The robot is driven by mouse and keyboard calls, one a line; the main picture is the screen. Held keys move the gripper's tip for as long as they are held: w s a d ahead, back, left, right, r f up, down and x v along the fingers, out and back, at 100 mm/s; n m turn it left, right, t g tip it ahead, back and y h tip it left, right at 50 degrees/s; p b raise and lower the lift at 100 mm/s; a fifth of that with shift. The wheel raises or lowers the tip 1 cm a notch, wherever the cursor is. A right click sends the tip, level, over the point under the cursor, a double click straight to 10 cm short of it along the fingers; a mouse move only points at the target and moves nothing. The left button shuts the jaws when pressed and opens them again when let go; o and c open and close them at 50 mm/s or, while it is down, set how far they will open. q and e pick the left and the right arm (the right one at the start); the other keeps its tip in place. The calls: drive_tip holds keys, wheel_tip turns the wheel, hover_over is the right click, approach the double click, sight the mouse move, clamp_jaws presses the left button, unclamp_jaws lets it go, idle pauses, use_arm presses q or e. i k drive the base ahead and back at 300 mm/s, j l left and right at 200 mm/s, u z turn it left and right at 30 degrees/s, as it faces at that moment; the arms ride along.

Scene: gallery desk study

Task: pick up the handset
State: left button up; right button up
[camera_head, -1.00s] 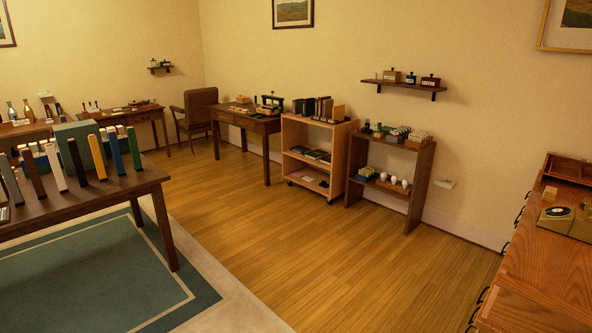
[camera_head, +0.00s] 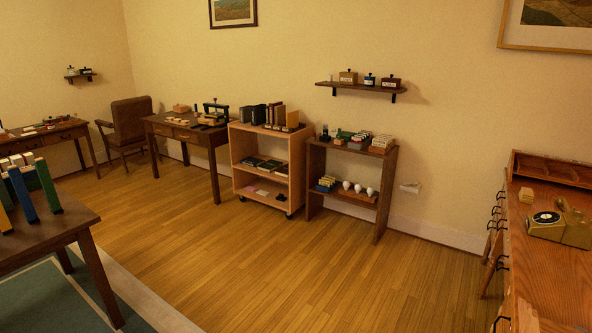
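A tan desk telephone (camera_head: 558,228) with a dark round dial sits on the wooden desk (camera_head: 540,270) at the right edge of the head view. Its handset cannot be made out clearly as a separate part at this size. Neither of my grippers shows in this view.
A low bookshelf (camera_head: 236,150), a small shelf unit (camera_head: 393,185) and a desk (camera_head: 222,136) line the back wall. A dark table (camera_head: 50,232) stands at the left. The wooden floor (camera_head: 290,275) between is clear.

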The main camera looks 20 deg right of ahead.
sight(562, 201)
drive_tip(key=i+l+z, duration=0.2)
drive_tip(key=i+z, duration=0.2)
drive_tip(key=i, duration=0.15)
drive_tip(key=i+z, duration=0.45)
drive_tip(key=i, duration=0.15)
drive_tip(key=i+j+z, duration=0.15)
drive_tip(key=i+z, duration=0.25)
drive_tip(key=i, duration=0.2)
drive_tip(key=i+z, duration=0.35)
drive_tip(key=i+j+z, duration=0.1)
drive_tip(key=i+z, duration=0.2)
drive_tip(key=i, duration=0.3)
drive_tip(key=i+j+z, duration=0.2)
drive_tip(key=i+z, duration=0.15)
drive_tip(key=i+j+z, duration=0.3)
drive_tip(key=i, duration=0.25)
drive_tip(key=j, duration=0.1)
